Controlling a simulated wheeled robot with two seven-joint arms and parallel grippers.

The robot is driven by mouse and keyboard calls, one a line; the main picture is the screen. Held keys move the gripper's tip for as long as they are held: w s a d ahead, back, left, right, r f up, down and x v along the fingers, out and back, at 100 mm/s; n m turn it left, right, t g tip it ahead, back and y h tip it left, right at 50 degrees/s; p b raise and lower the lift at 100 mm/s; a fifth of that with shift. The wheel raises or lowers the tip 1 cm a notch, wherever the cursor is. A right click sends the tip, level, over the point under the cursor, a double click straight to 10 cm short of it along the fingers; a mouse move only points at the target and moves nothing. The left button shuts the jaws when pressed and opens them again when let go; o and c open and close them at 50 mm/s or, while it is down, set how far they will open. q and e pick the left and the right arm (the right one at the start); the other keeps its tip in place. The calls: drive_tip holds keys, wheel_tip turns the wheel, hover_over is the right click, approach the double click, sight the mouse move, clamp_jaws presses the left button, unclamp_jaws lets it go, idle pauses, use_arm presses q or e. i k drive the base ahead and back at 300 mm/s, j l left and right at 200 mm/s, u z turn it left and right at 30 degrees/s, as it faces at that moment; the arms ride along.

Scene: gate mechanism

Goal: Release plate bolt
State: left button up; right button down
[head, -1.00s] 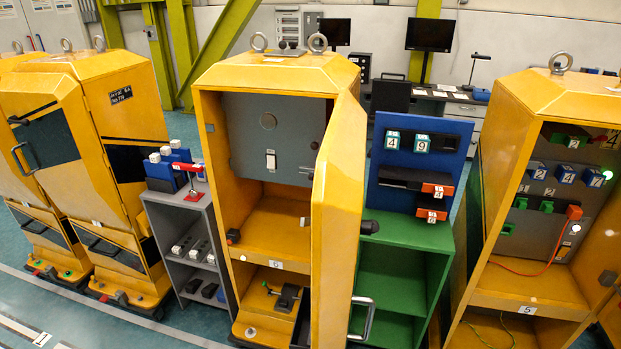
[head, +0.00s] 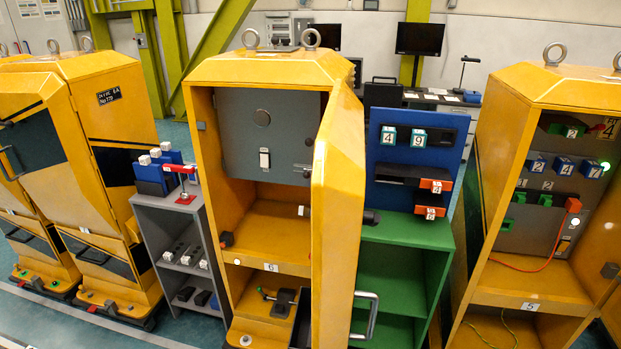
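The open yellow cabinet in the middle (head: 275,72) has a grey plate (head: 235,130) in its upper part. I cannot tell which fitting is the plate bolt. The cabinet's door (head: 338,190) stands open toward me and hides part of the right side of the interior. A lower compartment holds a dark block with a rod (head: 283,300). Neither of my grippers shows in the head view.
A grey shelf (head: 165,212) with blue and white parts stands at the left. A green shelf (head: 410,233) with a blue panel (head: 425,150) stands right of the door. Another open yellow cabinet (head: 545,90) is at the right. Closed yellow cabinets (head: 95,190) are at the far left.

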sight(307, 172)
drive_tip(key=i+j+z, duration=0.1)
drive_tip(key=j, duration=0.3)
drive_tip(key=i+j, duration=0.2)
drive_tip(key=j, duration=0.25)
drive_tip(key=i+j+z, duration=0.15)
drive_tip(key=j, duration=0.25)
drive_tip(key=i+j, duration=0.1)
drive_tip(key=j, duration=0.35)
drive_tip(key=i+j+z, duration=0.4)
drive_tip(key=i+j, duration=0.7)
